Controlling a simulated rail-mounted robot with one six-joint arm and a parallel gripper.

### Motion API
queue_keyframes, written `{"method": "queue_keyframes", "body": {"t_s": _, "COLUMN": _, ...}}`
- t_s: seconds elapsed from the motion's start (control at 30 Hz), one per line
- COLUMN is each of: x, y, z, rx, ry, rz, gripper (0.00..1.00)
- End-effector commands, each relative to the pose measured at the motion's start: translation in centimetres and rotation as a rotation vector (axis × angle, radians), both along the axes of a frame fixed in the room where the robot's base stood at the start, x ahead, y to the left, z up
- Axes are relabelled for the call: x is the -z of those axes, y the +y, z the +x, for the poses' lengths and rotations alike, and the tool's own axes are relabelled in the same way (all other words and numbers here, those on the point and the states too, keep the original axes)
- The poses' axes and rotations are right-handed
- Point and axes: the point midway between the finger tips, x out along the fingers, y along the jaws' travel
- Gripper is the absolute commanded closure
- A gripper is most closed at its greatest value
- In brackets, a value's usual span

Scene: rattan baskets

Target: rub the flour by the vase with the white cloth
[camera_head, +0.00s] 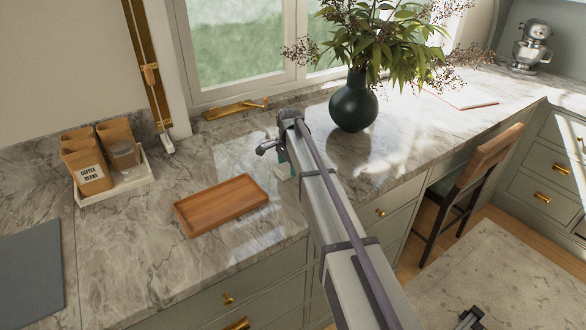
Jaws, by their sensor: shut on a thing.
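The dark green round vase (354,104) stands on the marble counter and holds leafy branches. My gripper (284,163) is low over the counter, to the left of and nearer than the vase. It is shut on a small pale piece, which looks like the white cloth (283,173), at or just above the counter. My arm hides part of the gripper and the counter to its right. I cannot pick out the flour; pale patches near the vase look like sunlight or marble veins.
A wooden tray (221,205) lies left of my gripper. The window (235,45) is behind. A chair (480,160) stands at right.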

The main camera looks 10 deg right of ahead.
Motion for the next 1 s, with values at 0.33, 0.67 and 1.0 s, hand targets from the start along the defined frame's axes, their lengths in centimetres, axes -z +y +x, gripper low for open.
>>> {"method": "queue_keyframes", "body": {"t_s": 0.33, "x": -1.5, "y": 0.0, "z": -0.1, "rx": 0.0, "ry": 0.0, "rz": 0.0, "gripper": 0.53}}
{"method": "queue_keyframes", "body": {"t_s": 0.67, "x": -6.0, "y": 0.0, "z": -0.1, "rx": 0.0, "ry": 0.0, "rz": 0.0, "gripper": 0.53}}
{"method": "queue_keyframes", "body": {"t_s": 1.0, "x": -6.1, "y": 0.0, "z": -0.1, "rx": -0.001, "ry": 0.0, "rz": 0.0, "gripper": 0.53}}
